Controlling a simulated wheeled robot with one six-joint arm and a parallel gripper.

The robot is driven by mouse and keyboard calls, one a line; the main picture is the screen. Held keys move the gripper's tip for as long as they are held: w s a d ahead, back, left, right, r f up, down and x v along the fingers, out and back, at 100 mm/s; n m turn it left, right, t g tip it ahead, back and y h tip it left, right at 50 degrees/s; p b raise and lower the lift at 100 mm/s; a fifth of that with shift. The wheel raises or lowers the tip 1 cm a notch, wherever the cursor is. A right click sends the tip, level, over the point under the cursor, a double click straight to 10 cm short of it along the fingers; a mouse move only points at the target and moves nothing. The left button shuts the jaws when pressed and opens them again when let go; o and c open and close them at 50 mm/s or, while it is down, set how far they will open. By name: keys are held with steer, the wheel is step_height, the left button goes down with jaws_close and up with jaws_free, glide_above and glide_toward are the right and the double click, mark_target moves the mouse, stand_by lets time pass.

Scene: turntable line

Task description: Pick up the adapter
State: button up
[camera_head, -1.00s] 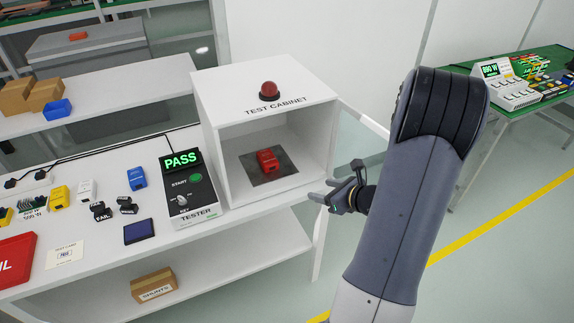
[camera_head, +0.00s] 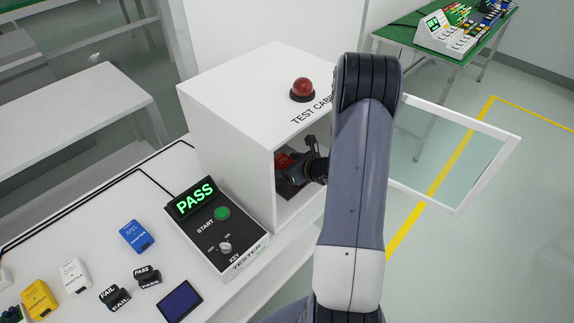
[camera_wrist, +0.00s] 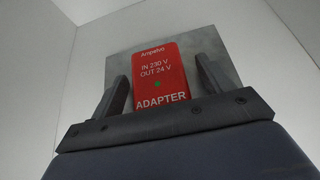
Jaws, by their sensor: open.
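A red adapter (camera_wrist: 160,75) labelled "IN 230 V OUT 24 V" lies on a grey plate (camera_wrist: 215,50) inside the test cabinet (camera_head: 240,120). My gripper (camera_wrist: 160,88) is open, with one finger on each side of the adapter. Small gaps show between the fingers and its sides. In the head view my gripper (camera_head: 298,160) is inside the cabinet opening, and the adapter (camera_head: 285,161) is partly hidden by it.
The cabinet's glazed door (camera_head: 450,150) stands open to the right. A red button (camera_head: 302,89) is on the cabinet top. The tester (camera_head: 215,230) shows PASS. Blue (camera_head: 137,236), white (camera_head: 75,275) and yellow (camera_head: 40,299) adapters and PASS/FAIL blocks (camera_head: 147,277) are on the bench.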

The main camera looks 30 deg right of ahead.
mark_target(288, 163)
steer(key=shift+c, duration=0.3)
steer(key=c, duration=1.1)
steer(key=shift+r, duration=0.1)
steer(key=shift+c, duration=0.2)
steer(key=shift+s+d+r+b, duration=0.1)
steer(key=shift+s+r+b, duration=0.1)
steer(key=shift+r+b, duration=0.2)
step_height(288, 163, up, 6)
steer(key=shift+r, duration=0.25)
steer(key=s+d+b, duration=0.1)
steer(key=s+d, duration=0.2)
steer(key=s, duration=0.6)
steer(key=s+d+b, duration=0.2)
steer(key=s+d, duration=0.1)
steer(key=s, duration=0.6)
steer(key=shift+s+d+f, duration=0.2)
steer(key=shift+d, duration=0.1)
